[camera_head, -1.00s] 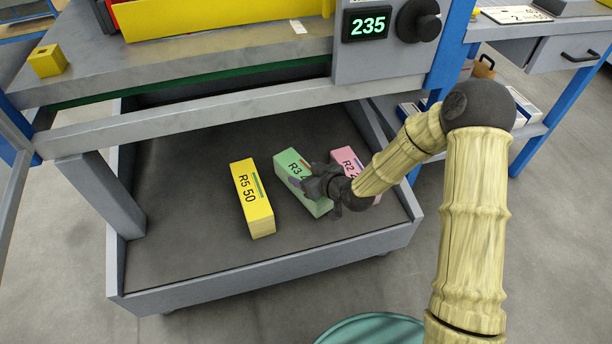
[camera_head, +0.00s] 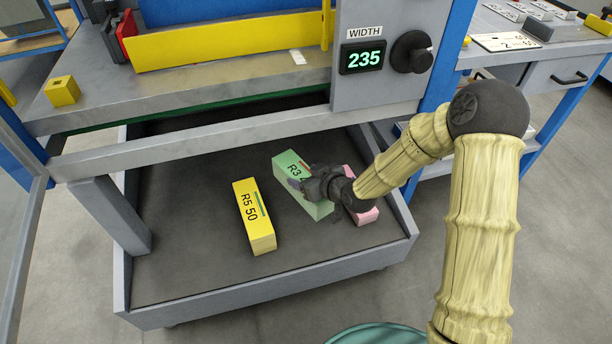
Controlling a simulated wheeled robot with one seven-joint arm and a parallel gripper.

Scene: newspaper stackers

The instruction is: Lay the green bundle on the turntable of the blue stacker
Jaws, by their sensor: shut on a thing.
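The green bundle (camera_head: 291,163), with "R3" on its top, is over the grey low cart (camera_head: 190,200). A blue stacker's turntable cannot be made out in this view.
A yellow bundle (camera_head: 254,218) marked "R5 50" lies on the cart left of the green one. A machine table with a grey beam (camera_head: 200,145) overhangs the cart's back. A side table (camera_head: 550,70) stands at right.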

